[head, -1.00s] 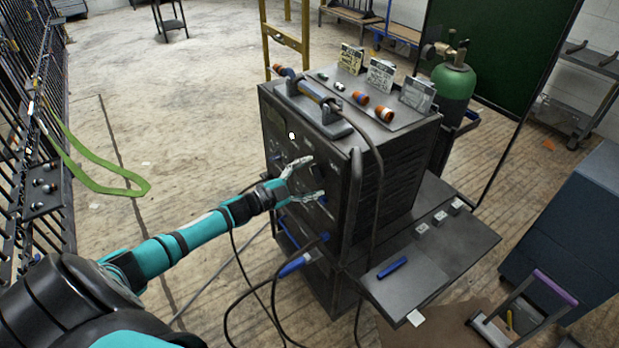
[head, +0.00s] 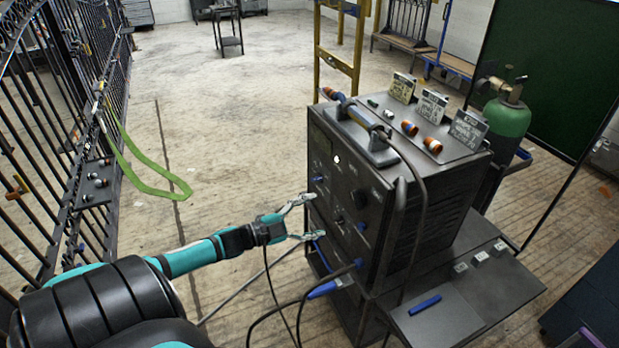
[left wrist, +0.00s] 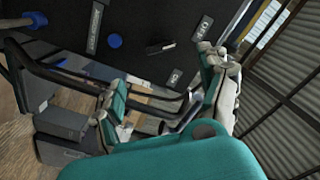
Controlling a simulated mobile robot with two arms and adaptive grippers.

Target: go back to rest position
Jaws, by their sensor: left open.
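My left gripper (head: 300,218) is open and empty, in front of the control face of a dark welding machine (head: 345,195). Its two fingers are spread apart, one above the other, and a small gap seems to lie between them and the panel. In the left wrist view the open fingers (left wrist: 165,95) frame part of the dark panel (left wrist: 140,30) with its blue knob and small labels. My left arm reaches in from the lower left. My right gripper is in neither view.
Black cables (head: 285,300) hang below my left gripper. A black metal gate (head: 60,130) with a green strap (head: 150,175) stands at left. A green gas cylinder (head: 505,118) is behind the machine. A side shelf (head: 490,290) juts out at right. Open floor (head: 230,110) lies beyond.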

